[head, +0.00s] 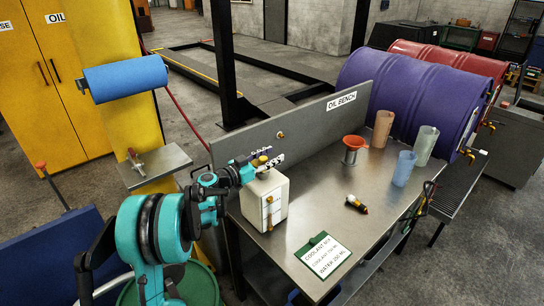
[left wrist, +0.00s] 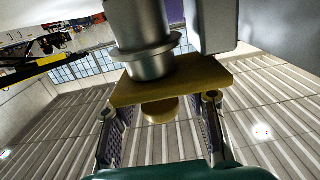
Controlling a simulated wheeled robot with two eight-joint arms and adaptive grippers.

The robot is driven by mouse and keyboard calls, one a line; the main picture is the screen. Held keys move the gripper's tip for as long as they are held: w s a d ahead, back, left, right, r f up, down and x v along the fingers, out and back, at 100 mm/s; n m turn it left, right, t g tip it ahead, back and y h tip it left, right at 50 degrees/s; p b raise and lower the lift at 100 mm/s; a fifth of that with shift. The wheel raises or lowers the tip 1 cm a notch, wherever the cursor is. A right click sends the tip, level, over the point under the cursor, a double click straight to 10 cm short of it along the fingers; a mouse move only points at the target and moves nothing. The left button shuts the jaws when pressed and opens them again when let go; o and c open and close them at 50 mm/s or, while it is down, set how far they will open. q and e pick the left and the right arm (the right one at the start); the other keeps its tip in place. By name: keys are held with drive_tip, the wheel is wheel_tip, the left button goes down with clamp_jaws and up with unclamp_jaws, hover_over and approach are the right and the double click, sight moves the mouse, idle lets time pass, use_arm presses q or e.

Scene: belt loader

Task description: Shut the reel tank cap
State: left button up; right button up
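The white tank (head: 266,199) stands on the metal bench, with a small gold valve on its front. Its yellow cap (head: 262,159) is at the top, partly hidden by my left gripper (head: 268,156). In the left wrist view, the cap is a gold plate (left wrist: 190,82) at the end of a grey metal neck (left wrist: 148,60), with a round gold knob (left wrist: 160,111) on it. The left gripper (left wrist: 160,118) is open, its two fingers on either side of the knob with gaps visible. Whether the cap is fully seated on the neck cannot be told. My right gripper is out of view.
An orange funnel (head: 353,145), several cups and a small dark-and-orange tool (head: 356,204) stand or lie on the bench (head: 310,205). A green clipboard (head: 323,256) lies at the front. A grey back panel (head: 300,122) rises behind the tank. Purple (head: 410,95) and red drums lie beyond.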

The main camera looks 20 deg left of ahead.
use_arm(q)
drive_tip(key=v, duration=1.1)
drive_tip(key=shift+s+a, duration=0.2)
drive_tip(key=shift+s, duration=0.05)
drive_tip(key=s+d+f+n+g+y, duration=0.25)
drive_tip(key=s+d+g, duration=0.35)
drive_tip(key=s+d, duration=0.7)
drive_tip(key=s+d+f+n+g+y, duration=0.1)
drive_tip(key=s+f+n+y, duration=0.1)
drive_tip(key=s, duration=0.6)
drive_tip(key=s+d+f+n+g+y, duration=0.1)
drive_tip(key=s+f+y, duration=0.3)
drive_tip(key=s, duration=0.4)
drive_tip(key=shift+s+n, duration=0.25)
drive_tip(key=shift+n, duration=0.1)
drive_tip(key=shift+y, duration=0.25)
